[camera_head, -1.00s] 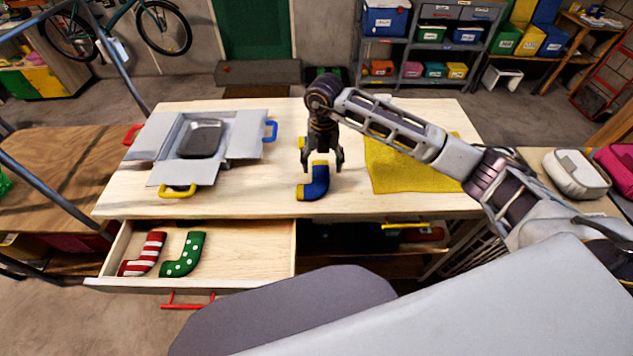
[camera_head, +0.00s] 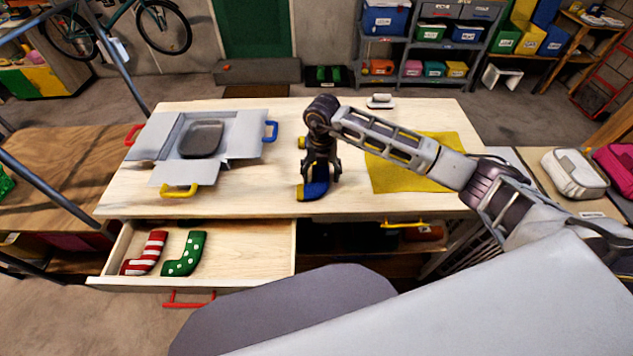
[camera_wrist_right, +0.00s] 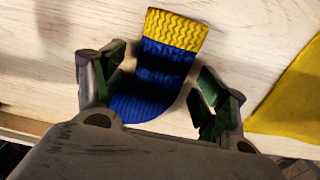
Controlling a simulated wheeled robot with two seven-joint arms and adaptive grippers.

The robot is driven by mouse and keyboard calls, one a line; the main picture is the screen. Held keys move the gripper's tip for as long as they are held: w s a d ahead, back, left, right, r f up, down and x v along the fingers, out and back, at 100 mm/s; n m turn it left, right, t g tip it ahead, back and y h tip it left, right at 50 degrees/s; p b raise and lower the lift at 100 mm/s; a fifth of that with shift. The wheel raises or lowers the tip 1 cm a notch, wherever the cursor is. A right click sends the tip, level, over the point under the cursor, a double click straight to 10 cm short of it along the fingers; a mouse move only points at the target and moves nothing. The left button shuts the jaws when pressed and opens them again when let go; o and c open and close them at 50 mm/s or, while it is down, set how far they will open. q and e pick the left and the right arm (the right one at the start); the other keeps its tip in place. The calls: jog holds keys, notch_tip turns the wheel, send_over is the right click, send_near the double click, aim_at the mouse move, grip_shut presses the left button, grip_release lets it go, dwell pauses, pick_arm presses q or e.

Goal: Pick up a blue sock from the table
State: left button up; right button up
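The blue sock (camera_head: 316,189) lies on the wooden table (camera_head: 240,202) near its front edge. It has a yellow end, and my right gripper hides part of it in the head view. My right gripper (camera_head: 321,176) points down over the sock with its fingers apart. In the right wrist view, the blue sock (camera_wrist_right: 164,68) lies between the two open fingers of the right gripper (camera_wrist_right: 165,103), with gaps showing on both sides. My left gripper is not in view.
A yellow cloth (camera_head: 400,178) lies right of the sock. A grey open box (camera_head: 172,172) with colored handles stands on the left of the table. The open drawer (camera_head: 235,255) below holds a red-striped sock (camera_head: 145,253) and a green dotted sock (camera_head: 185,254).

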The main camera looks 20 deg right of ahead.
aim_at(321, 174)
jog(key=c, duration=0.9)
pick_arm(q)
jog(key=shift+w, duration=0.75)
pick_arm(e)
jog(key=shift+c, duration=0.2)
jog(key=shift+r, duration=0.15)
notch_tip(321, 174, up, 9)
jog(key=shift+f+b, duration=0.15)
jog(key=shift+b, duration=0.25)
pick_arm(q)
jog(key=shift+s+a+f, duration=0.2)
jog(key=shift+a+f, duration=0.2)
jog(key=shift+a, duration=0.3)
pick_arm(e)
jog(key=shift+r, duration=0.55)
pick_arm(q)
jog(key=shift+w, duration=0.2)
